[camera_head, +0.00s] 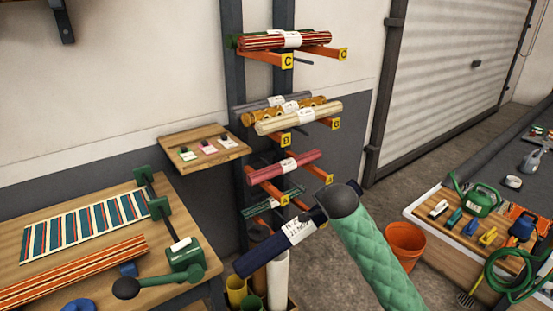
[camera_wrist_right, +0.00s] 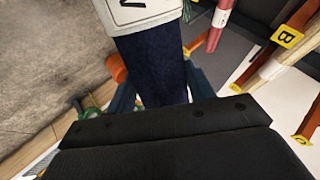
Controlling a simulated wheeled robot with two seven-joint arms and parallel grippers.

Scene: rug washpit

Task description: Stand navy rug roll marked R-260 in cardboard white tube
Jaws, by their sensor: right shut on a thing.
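The navy rug roll (camera_head: 262,253) is held tilted in the air, its lower end toward the lower left. A white label (camera_head: 296,231) wraps it; its writing is too small to read surely. My right gripper (camera_head: 322,213) is shut on the roll near its upper right end. In the right wrist view the roll (camera_wrist_right: 152,72) runs up from behind the dark gripper (camera_wrist_right: 165,122). The white tube (camera_head: 277,280) stands upright below the roll, partly hidden by it. The roll's lower end is left of the tube and apart from it. My left gripper is not in view.
Yellow (camera_head: 237,291) and green (camera_head: 251,302) tubes stand beside the white one. A rack with orange arms (camera_head: 265,173) holding several rolls rises behind. A workbench (camera_head: 95,260) is at left, an orange bucket (camera_head: 404,244) and tool-laden table (camera_head: 425,214) at right.

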